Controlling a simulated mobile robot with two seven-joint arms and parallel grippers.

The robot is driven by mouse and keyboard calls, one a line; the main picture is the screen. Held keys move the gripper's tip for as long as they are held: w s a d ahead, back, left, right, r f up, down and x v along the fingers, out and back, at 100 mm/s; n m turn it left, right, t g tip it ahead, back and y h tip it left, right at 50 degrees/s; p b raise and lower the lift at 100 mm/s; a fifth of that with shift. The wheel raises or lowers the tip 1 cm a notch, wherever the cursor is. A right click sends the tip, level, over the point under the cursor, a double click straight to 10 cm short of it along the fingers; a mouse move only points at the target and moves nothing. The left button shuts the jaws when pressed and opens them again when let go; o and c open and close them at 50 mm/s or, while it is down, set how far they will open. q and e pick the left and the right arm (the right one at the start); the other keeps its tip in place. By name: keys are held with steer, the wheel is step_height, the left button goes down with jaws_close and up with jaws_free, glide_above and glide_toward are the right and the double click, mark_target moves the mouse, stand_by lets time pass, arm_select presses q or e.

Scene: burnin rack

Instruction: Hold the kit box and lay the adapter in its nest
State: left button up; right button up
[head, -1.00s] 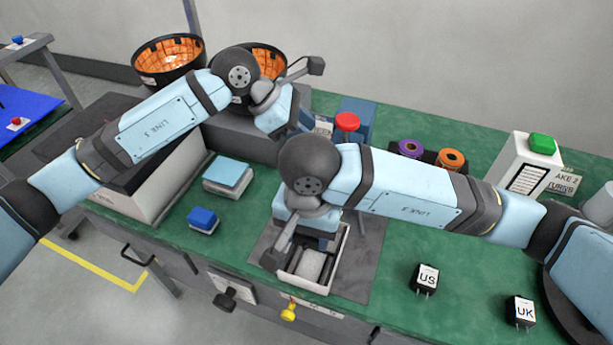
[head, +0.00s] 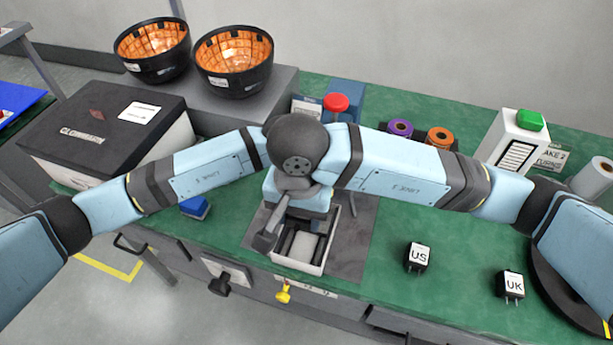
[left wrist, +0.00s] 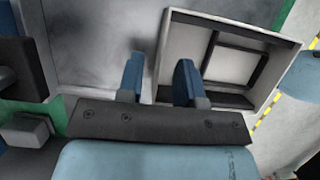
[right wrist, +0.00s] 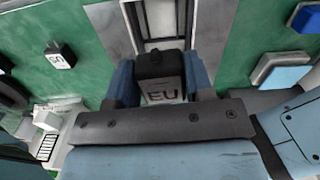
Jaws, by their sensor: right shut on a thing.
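The white kit box (head: 297,265) sits on a grey mat at the bench's front edge. Its dark-lined compartments show in the left wrist view (left wrist: 233,66), and its end shows in the right wrist view (right wrist: 163,18). My right gripper (right wrist: 158,82) is shut on the black EU adapter (right wrist: 160,66), its label facing the camera, close to the box. In the head view the adapter is hidden under my right wrist. My left gripper (left wrist: 158,78) is open, its fingers on either side of the box's wall with visible gaps.
US adapter (head: 417,257) and UK adapter (head: 510,286) stand on the green bench to the right. A blue block (head: 194,207) lies left of the box. Two orange-lined bowls (head: 233,80), a dark-topped case (head: 85,125) and tape rolls (head: 439,137) stand behind.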

arm_select(q)
steer(key=shift+x, duration=1)
jaws_close()
stand_by(0.5)
